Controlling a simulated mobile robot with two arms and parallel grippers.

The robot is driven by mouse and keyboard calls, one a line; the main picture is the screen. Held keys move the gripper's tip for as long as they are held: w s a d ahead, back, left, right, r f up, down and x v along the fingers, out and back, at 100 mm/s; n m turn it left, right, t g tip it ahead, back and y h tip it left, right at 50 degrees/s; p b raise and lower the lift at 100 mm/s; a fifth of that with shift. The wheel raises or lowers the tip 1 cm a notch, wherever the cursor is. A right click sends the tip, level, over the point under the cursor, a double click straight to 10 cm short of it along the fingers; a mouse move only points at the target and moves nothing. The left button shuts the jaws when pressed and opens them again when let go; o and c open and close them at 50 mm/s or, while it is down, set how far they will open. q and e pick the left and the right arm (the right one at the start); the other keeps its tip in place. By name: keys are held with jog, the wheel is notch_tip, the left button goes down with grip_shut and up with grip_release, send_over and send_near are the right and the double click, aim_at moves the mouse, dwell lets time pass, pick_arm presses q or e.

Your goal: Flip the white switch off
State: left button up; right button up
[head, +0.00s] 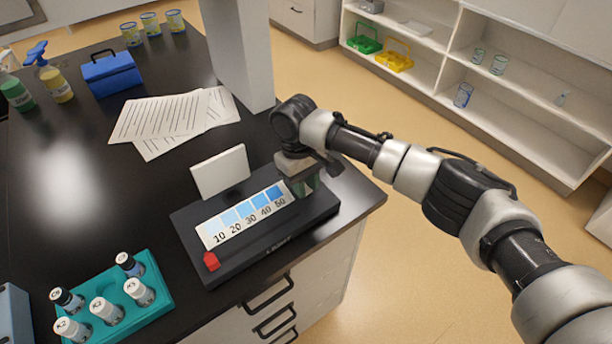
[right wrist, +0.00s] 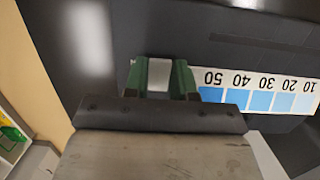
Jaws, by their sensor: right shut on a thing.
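My right gripper (head: 304,186) reaches down over the right end of a black device (head: 255,248) on the dark bench. In the right wrist view its green fingers (right wrist: 168,80) are shut on a small pale piece (right wrist: 168,74); I cannot tell whether this is the white switch. The device carries a white strip (head: 208,232) with blue patches marked 10 to 50; the gripper is beside the 50 end. A small red piece (head: 211,261) sits near the device's left front. No separate white switch shows clearly. My left gripper is not in view.
A white card (head: 220,171) stands upright behind the strip. A teal rack (head: 162,296) of several capped vials is at the front left. A pale column (head: 240,55) rises behind the gripper.

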jog(key=shift+r+g, duration=0.1)
jog(key=shift+g, duration=0.2)
jog(key=o, duration=0.6)
jog(key=shift+o, duration=0.2)
jog(key=shift+w, duration=0.1)
jog(key=b+v, duration=0.1)
jog(key=v, duration=0.9)
jog(key=shift+a+r, duration=0.3)
jog(key=shift+r, duration=0.05)
